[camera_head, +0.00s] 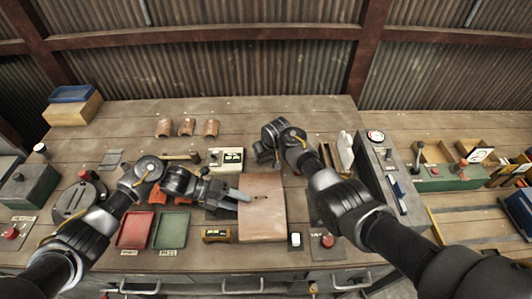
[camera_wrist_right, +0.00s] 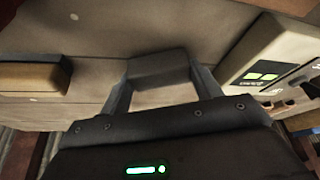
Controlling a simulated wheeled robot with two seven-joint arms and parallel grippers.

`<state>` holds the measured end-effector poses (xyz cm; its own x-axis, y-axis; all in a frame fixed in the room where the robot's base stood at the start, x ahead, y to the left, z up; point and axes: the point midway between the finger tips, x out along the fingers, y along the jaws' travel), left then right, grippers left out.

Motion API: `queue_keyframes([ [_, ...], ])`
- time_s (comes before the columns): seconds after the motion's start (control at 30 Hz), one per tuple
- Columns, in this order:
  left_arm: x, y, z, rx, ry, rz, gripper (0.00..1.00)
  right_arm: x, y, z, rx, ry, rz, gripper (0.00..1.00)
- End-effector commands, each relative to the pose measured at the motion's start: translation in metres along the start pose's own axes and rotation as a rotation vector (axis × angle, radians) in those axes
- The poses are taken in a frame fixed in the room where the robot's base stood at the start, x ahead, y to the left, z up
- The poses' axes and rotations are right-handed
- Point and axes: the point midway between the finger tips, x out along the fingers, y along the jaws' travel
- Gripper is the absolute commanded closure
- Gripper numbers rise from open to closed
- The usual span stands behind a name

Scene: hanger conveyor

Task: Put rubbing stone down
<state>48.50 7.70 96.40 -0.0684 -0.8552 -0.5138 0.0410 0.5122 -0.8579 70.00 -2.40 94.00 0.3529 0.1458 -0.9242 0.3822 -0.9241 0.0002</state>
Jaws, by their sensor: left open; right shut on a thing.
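My right gripper (camera_wrist_right: 160,82) is shut on the rubbing stone (camera_wrist_right: 158,66), a dark grey block between the two fingers in the right wrist view. In the head view the right gripper (camera_head: 263,153) is small and dark, right of the meter box, and the stone cannot be made out there. The wooden table surface (camera_wrist_right: 110,30) shows beyond the stone; whether the stone touches it, I cannot tell. My left gripper (camera_head: 238,194) is open, its grey fingers over the left edge of a flat brown board (camera_head: 262,215).
A cream meter box (camera_head: 228,158) with green displays stands just left of the right gripper. A red tray (camera_head: 135,230) and a green tray (camera_head: 170,230) lie at front left. Curved clay tiles (camera_head: 187,127) lie at the back. The back middle of the table is clear.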

Motion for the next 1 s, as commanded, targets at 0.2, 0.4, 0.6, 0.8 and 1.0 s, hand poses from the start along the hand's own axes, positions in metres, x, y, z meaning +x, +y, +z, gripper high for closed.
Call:
queue_keyframes([
  [0.2, 0.0, -0.0001, 0.0, 0.0, 0.0, 0.0, 0.42, 0.0002, -0.0003, -0.0005, -0.001, 0.002, 0.0, 0.68],
  [0.4, 0.0, 0.0, 0.0, 0.0, 0.0, 0.0, 0.42, 0.0035, -0.0005, 0.0014, 0.0, 0.0, -0.001, 0.33],
  [0.6, 0.0, 0.0, 0.0, 0.0, 0.0, 0.0, 0.42, 0.0034, -0.0004, 0.0014, 0.0, 0.0, -0.001, 0.15],
  [0.8, 0.0, -0.0001, 0.0, 0.0, 0.0, 0.0, 0.42, 0.0031, -0.0003, 0.0012, 0.0, 0.0, -0.001, 0.15],
  [1.0, 0.0, -0.0001, 0.0, 0.0, 0.0, 0.0, 0.42, -0.0062, -0.0005, 0.0, 0.0, 0.002, -0.002, 0.15],
])
